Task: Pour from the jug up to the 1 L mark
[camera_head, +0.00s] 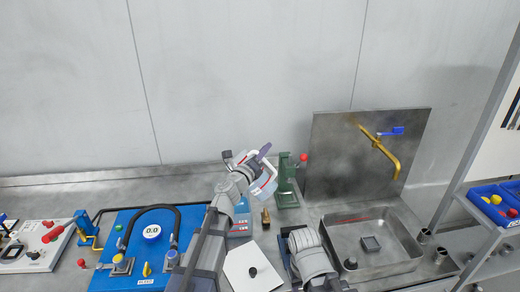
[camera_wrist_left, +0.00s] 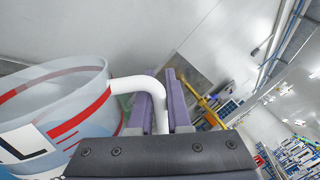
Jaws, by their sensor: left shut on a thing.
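The jug (camera_head: 264,190) is pale and translucent with red bands, held up above the bench in the middle of the head view. In the left wrist view the jug (camera_wrist_left: 85,95) shows its open rim, red lines and a white label with a black L. My left gripper (camera_head: 262,152) is shut on its white handle, which passes between the purple fingers (camera_wrist_left: 160,105). The jug looks tilted in the head view. I cannot tell how much liquid it holds. My right arm shows at the lower middle; its fingers are hidden.
A green stand with a red knob (camera_head: 288,182) is just right of the jug. A steel sink (camera_head: 340,243) with a brass tap (camera_head: 385,150) is further right. A blue pump station (camera_head: 125,222) is at left. A white sheet (camera_head: 240,272) lies in front.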

